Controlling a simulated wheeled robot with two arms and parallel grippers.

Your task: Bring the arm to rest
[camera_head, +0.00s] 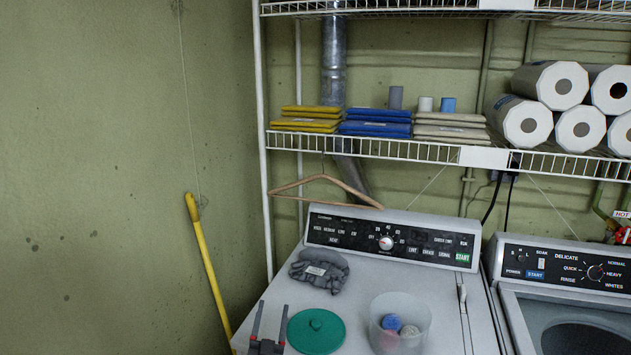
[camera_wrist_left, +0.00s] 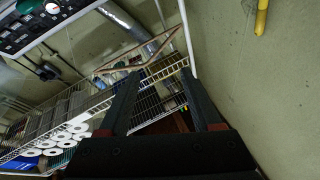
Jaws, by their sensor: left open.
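My left gripper (camera_head: 268,332) shows at the bottom of the head view, low over the front left of the white dryer top (camera_head: 372,267). Its two fingers point up in the picture, apart and with nothing between them. In the left wrist view the gripper (camera_wrist_left: 160,100) is also open and empty, with the wire shelf and wall behind it. A green round lid (camera_head: 316,331) lies just right of the gripper in the head view. My right gripper is not in view.
A clear tub (camera_head: 400,322) with colored balls and a grey folded cloth (camera_head: 319,271) are on the dryer. A yellow pole (camera_head: 208,270) leans on the left wall. A hanger (camera_head: 325,184) hangs from the wire shelf (camera_head: 390,150). A washer (camera_head: 565,290) stands at right.

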